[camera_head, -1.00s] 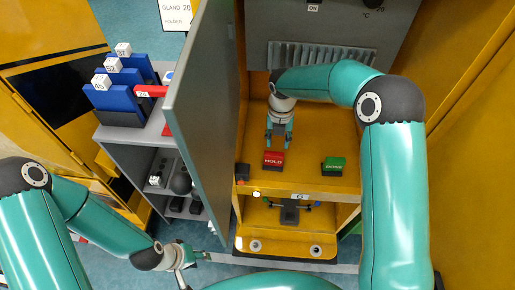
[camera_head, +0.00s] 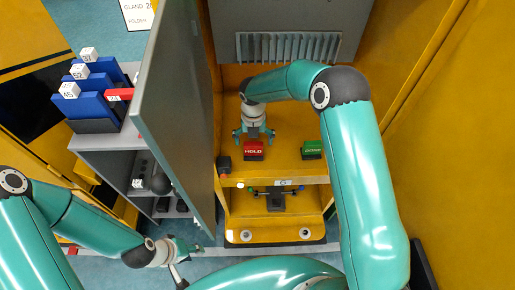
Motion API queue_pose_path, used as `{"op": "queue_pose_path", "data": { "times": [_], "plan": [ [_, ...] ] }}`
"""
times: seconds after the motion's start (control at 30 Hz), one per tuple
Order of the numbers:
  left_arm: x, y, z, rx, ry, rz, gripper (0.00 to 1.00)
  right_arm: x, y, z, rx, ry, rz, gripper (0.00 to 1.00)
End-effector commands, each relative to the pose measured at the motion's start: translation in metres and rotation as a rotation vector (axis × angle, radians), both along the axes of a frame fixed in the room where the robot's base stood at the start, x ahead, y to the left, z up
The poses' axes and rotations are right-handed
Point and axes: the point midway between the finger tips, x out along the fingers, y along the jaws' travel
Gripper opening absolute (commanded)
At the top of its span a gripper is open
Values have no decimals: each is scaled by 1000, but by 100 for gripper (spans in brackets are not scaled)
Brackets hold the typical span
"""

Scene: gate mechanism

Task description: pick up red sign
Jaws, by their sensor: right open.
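The red sign (camera_head: 254,150), marked HOLD, stands on the upper shelf of the yellow cabinet. My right gripper (camera_head: 254,136) is just behind and above it, with its fingers spread apart and nothing between them. I cannot tell whether a finger touches the sign. My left gripper (camera_head: 188,248) is low, left of the cabinet's base and away from the sign. Its fingers are small and partly hidden, so its opening is unclear.
A green sign (camera_head: 312,150) stands to the right on the same shelf. The grey door (camera_head: 172,105) stands open left of the cabinet. A grey side shelf (camera_head: 100,140) holds blue numbered blocks (camera_head: 88,100). A small dark box (camera_head: 224,164) sits at the shelf's left edge.

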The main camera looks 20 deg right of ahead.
Motion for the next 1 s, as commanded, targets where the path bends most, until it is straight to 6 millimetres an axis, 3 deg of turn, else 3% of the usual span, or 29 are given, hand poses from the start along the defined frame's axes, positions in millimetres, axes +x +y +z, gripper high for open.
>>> {"op": "queue_pose_path", "data": {
  "times": [0.27,0.57,0.83,1.0],
  "plan": [
    [0,0,8,0,0,0,40,1,0,-19,0,1,0,98],
    [0,0,21,0,0,0,40,2,0,-58,1,0,-2,98],
    [0,0,20,0,0,0,40,2,0,-62,0,-2,-2,98],
    [0,0,20,0,0,0,40,2,-1,-62,0,-2,-3,71]
  ]
}}
